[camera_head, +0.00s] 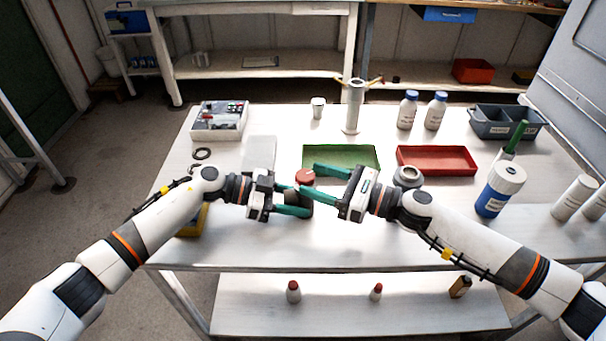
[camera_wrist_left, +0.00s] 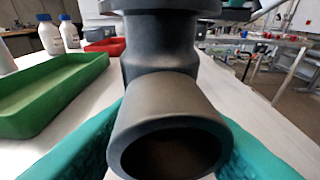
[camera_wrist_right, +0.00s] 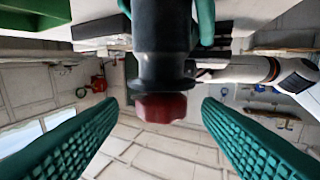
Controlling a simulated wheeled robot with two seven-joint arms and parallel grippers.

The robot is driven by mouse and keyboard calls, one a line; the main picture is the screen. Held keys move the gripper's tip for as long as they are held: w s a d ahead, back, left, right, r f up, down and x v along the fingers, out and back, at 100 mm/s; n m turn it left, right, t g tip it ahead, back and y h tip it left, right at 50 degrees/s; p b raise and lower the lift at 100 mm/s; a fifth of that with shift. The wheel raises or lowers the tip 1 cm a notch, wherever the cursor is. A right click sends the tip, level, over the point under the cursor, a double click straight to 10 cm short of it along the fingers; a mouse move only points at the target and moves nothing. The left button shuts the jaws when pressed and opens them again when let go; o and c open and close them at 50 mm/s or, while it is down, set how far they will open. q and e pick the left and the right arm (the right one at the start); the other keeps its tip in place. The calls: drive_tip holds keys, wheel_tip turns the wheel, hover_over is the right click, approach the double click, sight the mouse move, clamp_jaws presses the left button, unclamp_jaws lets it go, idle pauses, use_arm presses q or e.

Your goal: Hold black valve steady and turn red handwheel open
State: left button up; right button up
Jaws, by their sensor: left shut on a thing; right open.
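The black valve (camera_wrist_left: 165,105) stands on the table, its pipe opening facing the left wrist camera. My left gripper (camera_head: 297,199) is shut on the valve body, with a teal finger on either side of it. The red handwheel (camera_head: 305,176) is on top of the valve; it also shows in the right wrist view (camera_wrist_right: 161,107), where the picture is upside down. My right gripper (camera_head: 307,179) is open, its teal fingers spread to either side of the handwheel's line with a gap on both sides. In the head view, much of the valve body is hidden by my grippers.
A green tray (camera_head: 341,150) lies just behind the valve and a red tray (camera_head: 437,147) to its right. A grey ring-shaped part (camera_head: 407,175) sits beside my right wrist. Two white bottles (camera_head: 408,110) and a metal post (camera_head: 353,110) stand further back.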

drive_tip(key=shift+v, duration=1.2)
